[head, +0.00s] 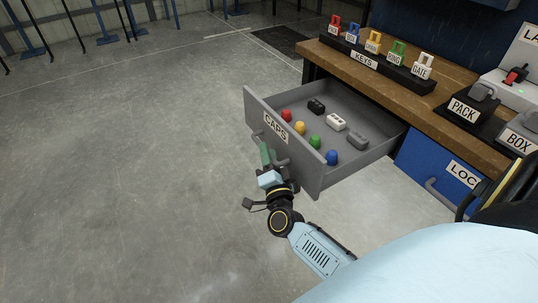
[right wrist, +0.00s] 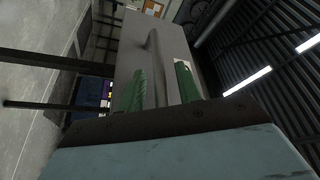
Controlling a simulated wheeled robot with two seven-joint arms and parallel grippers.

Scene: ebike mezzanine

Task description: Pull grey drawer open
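The grey drawer (head: 262,104), labelled CAPS, stands pulled out from under the wooden bench. Red, yellow, green and blue caps lie inside with black, white and grey blocks. My right gripper (head: 267,154) is at the drawer's front, by its bar handle (head: 283,161). In the right wrist view the handle (right wrist: 157,58) runs between the two green fingers of my right gripper (right wrist: 160,85). A gap shows on both sides of the handle, so the fingers look open around it. My left gripper is not in view.
The wooden bench (head: 398,92) carries a KEYS rack (head: 363,60) with several coloured tags, and PACK and BOX stands at the right. A blue drawer (head: 426,172) with its own handle is beside the grey one. The floor at the left is clear.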

